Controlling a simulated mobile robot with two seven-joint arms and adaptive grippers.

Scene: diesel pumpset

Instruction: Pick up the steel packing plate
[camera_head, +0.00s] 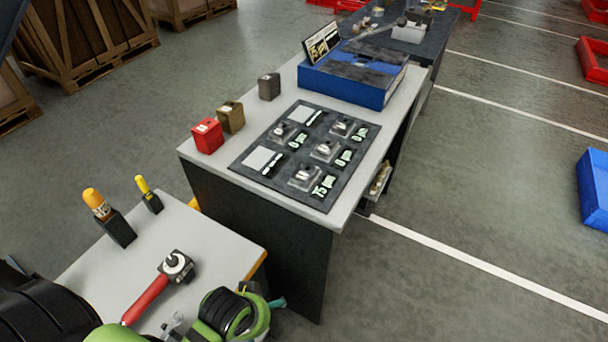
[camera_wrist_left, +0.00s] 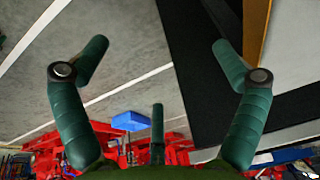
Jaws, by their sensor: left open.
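A dark mat (camera_head: 246,175) lies on the grey bench. It bears several small metallic pieces on square pads with printed labels, such as one piece (camera_head: 325,149) in the middle and one (camera_head: 305,175) at the near end. Light flat rectangles (camera_head: 263,160) also show on it. I cannot tell which of these is the steel packing plate. My left gripper (camera_head: 265,298) is low, beside the near end of the bench and apart from the mat. In the left wrist view its green fingers (camera_wrist_left: 160,52) are spread, with nothing between them.
Red (camera_head: 207,136), brown (camera_head: 230,117) and grey (camera_head: 269,87) blocks stand along the bench's left edge. A blue case (camera_head: 340,88) is behind the mat. A nearer table (camera_head: 190,225) holds a red-handled tool (camera_head: 150,295) and two upright holders.

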